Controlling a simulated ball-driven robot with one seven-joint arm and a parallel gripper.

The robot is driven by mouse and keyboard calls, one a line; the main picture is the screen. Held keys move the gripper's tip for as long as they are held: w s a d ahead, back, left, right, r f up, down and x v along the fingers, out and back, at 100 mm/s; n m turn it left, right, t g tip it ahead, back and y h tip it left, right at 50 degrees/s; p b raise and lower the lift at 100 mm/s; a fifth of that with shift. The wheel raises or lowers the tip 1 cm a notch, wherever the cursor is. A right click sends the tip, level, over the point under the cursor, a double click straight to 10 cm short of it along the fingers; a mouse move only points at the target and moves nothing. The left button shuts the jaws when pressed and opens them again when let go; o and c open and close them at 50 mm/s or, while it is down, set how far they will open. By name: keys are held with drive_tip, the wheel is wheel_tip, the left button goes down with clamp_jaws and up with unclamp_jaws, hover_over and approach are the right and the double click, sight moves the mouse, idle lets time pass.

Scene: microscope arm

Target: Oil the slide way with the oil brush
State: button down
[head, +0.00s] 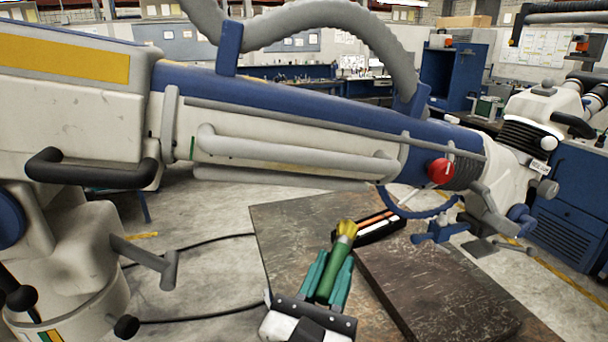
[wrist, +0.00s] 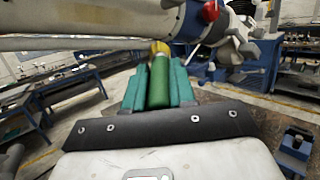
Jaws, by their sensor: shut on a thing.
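My gripper (head: 334,268) is shut on the green handle of the oil brush (head: 330,275), with one teal finger on each side. The brush's yellow bristles (head: 346,228) point away from my gripper, towards the white and blue microscope arm (head: 290,125). In the head view they appear below the arm. In the wrist view the brush (wrist: 159,85) stands between the fingers (wrist: 160,80), its tip close under the arm in the picture. I cannot tell whether it touches. A long pale rail (head: 290,155) runs along the arm's side; I cannot tell if this is the slide way.
Below is a brown table (head: 290,225) with a raised dark slab (head: 440,290) at right. A black tray (head: 383,228) with orange and pale items lies behind the brush. A red knob (head: 440,170) and blue clamp (head: 436,231) stick out at the arm's right end.

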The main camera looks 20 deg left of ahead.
idle(0.4)
drive_tip(key=w+a+r, duration=0.2)
drive_tip(key=w+r, duration=0.2)
drive_tip(key=w, duration=0.2)
drive_tip(key=shift+a+r, duration=0.2)
drive_tip(key=shift+a, duration=0.2)
drive_tip(key=shift+w+a+r, duration=0.2)
drive_tip(key=shift+w+r, duration=0.1)
drive_tip(key=shift+w, duration=0.1)
idle(0.9)
drive_tip(key=s+a+r, duration=0.3)
drive_tip(key=s+a, duration=0.4)
drive_tip(key=a, duration=0.3)
drive_tip(key=shift+a, duration=0.2)
idle(1.3)
drive_tip(key=shift+d, duration=0.1)
drive_tip(key=w+d+f, duration=0.3)
drive_tip(key=w+d, duration=0.4)
drive_tip(key=d, duration=0.3)
drive_tip(key=shift+d, duration=0.15)
idle(1.1)
